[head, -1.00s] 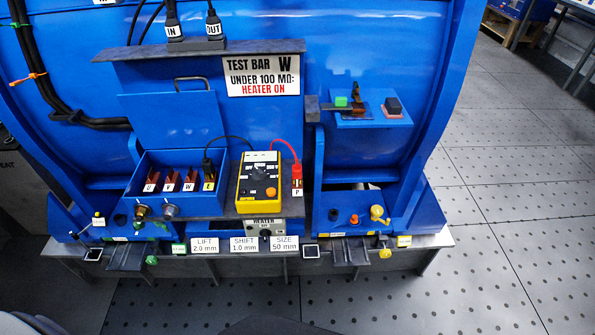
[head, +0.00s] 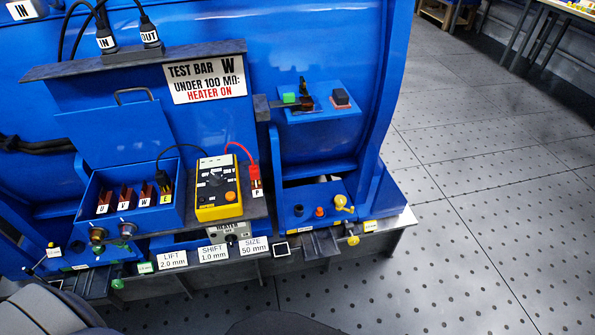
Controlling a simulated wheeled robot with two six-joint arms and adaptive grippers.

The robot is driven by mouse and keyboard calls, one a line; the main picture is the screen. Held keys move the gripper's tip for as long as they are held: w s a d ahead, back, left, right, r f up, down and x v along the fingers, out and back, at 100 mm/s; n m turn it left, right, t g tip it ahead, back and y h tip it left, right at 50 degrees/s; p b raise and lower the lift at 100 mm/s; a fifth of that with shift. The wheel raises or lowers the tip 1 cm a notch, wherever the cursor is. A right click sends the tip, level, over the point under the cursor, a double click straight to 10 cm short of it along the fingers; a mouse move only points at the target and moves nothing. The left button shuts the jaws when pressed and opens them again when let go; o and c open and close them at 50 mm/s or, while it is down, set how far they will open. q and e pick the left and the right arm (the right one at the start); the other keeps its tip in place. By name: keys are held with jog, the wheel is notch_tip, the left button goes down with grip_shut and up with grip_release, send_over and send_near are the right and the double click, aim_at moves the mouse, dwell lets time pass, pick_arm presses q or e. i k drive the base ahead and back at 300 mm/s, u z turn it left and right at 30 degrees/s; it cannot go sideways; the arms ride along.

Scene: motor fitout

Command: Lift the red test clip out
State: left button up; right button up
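The red test clip (head: 253,176) stands upright at the post labelled P, on the dark shelf just right of the yellow meter (head: 219,188). A red lead runs from the clip back to the meter. A black clip (head: 163,178) sits at the terminal labelled E in the blue terminal box (head: 130,218), with a black lead to the meter. Neither of my grippers is in view; only parts of my own body show along the bottom edge.
A sign (head: 206,81) reads test bar W, under 100 MΩ: heater on. The heater switch box (head: 229,229) is below the meter. A blue side shelf (head: 318,115) stands to the right. Open perforated floor (head: 480,220) lies right of the machine.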

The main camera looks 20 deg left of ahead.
aim_at(254, 172)
jog(key=z, duration=1.35)
jog(key=k, duration=1.1)
jog(key=u, duration=1.2)
jog(key=i, duration=0.3)
jog(key=u, duration=0.05)
